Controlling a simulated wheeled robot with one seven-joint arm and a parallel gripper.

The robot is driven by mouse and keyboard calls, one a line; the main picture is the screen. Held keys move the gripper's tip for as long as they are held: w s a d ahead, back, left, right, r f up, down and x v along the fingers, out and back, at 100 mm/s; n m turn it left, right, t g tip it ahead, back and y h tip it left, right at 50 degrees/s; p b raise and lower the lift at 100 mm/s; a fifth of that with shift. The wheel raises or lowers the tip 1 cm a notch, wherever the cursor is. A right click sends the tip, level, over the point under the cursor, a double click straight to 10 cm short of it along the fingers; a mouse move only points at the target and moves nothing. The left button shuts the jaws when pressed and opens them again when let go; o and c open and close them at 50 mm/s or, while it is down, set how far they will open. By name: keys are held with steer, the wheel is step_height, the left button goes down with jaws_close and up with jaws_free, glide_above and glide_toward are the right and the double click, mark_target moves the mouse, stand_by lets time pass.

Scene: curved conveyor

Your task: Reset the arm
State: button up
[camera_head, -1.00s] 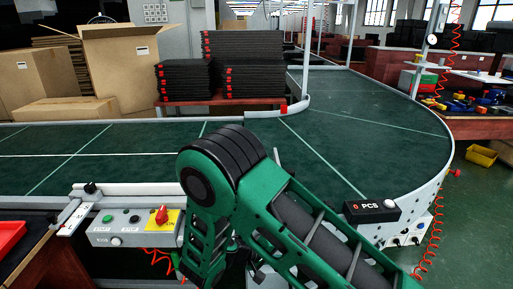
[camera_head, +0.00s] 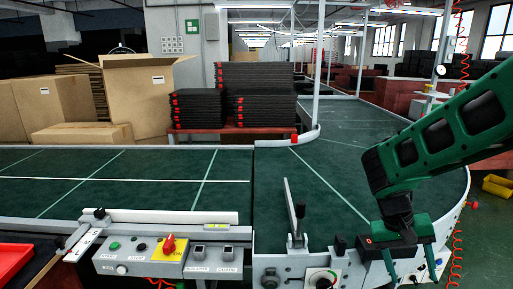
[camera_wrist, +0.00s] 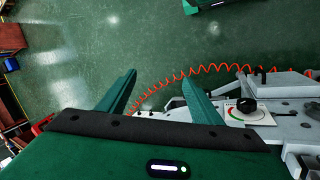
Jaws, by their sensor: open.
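My green arm reaches in from the right in the head view. My gripper (camera_head: 408,268) points down over the right front edge of the curved conveyor (camera_head: 335,180), beside its control side. In the wrist view my gripper (camera_wrist: 159,84) shows two green fingers spread apart with nothing between them. Green floor and an orange coiled hose (camera_wrist: 215,70) show beyond the fingers. I cannot tell the exact gap between the gripper and the conveyor edge.
A control panel (camera_head: 140,257) with a red knob sits at the conveyor's front. A metal lever (camera_head: 293,215) stands up right of it. Cardboard boxes (camera_head: 150,95) and stacked black trays (camera_head: 200,110) stand behind. The belt surface is clear. A yellow bin (camera_head: 497,186) is on the right floor.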

steer(key=s+d+r+m+t+y, duration=0.1)
steer(key=s+r+y, duration=0.1)
steer(key=s, duration=0.6)
steer(key=s+d+r+m+y, duration=0.1)
steer(key=s+r, duration=0.3)
steer(key=s, duration=0.5)
steer(key=shift+s+d+t+y, duration=0.15)
steer(key=shift+d+t+y, duration=0.25)
steer(key=shift+y, duration=0.5)
steer(key=shift+r, duration=0.1)
